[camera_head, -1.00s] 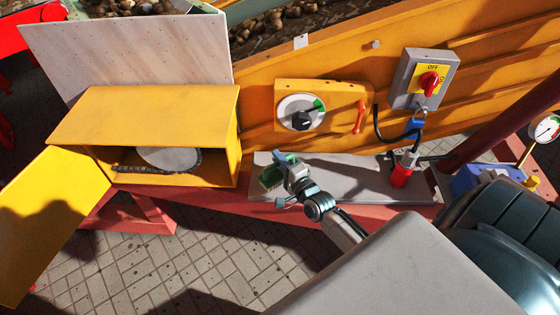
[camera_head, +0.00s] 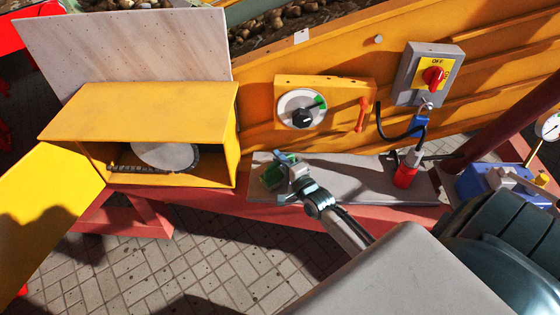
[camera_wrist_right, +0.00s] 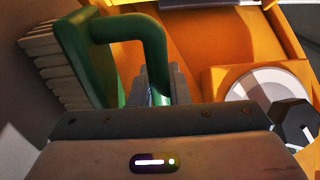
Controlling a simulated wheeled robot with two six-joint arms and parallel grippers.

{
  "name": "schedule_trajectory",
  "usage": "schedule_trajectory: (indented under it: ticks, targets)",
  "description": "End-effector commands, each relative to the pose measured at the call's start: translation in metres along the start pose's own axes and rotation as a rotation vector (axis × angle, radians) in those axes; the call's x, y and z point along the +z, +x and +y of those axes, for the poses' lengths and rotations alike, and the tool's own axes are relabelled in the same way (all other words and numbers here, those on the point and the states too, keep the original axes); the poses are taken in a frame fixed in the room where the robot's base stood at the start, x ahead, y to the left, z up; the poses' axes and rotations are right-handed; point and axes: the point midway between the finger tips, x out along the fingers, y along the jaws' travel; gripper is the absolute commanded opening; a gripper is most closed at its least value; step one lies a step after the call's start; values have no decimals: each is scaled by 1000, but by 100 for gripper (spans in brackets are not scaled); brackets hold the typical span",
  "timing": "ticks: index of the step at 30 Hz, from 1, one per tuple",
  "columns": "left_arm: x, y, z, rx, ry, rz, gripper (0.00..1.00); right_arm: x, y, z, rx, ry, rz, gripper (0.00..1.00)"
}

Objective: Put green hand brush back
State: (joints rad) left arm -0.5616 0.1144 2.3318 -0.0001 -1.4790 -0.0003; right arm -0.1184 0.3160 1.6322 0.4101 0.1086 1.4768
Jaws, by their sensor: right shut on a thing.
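The green hand brush (camera_head: 271,176) is at the left end of the grey shelf (camera_head: 356,187) below the dial panel. My right gripper (camera_head: 290,168) is shut on it, and the gripper hides part of the brush. In the right wrist view the green handle of the brush (camera_wrist_right: 104,62) curves down into the jaws (camera_wrist_right: 158,86), and its pale bristles point left. I cannot tell whether the brush touches the shelf. My left gripper is not in view.
A yellow box (camera_head: 148,112) with a grey disc inside stands left of the shelf. A dial (camera_head: 302,109), an orange lever (camera_head: 361,115) and a switch box (camera_head: 426,74) are on the yellow machine. A red plug (camera_head: 405,176) stands at the shelf's right.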

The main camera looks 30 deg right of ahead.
Motion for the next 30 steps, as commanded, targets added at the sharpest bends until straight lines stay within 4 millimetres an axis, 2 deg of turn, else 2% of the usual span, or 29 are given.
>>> schedule_trajectory:
  ticks: [12,13,16,28,29,30]
  targets:
    - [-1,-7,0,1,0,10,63,0,0,2,-1,0,0,0]
    - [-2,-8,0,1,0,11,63,0,0,2,0,0,0,17]
    - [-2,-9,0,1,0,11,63,0,0,2,0,0,0,37]
    - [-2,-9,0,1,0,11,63,0,0,-1,0,0,0,37]
    - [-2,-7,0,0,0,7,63,0,0,-2,0,0,0,37]
    - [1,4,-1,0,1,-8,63,0,-6,-1,3,0,0,37]
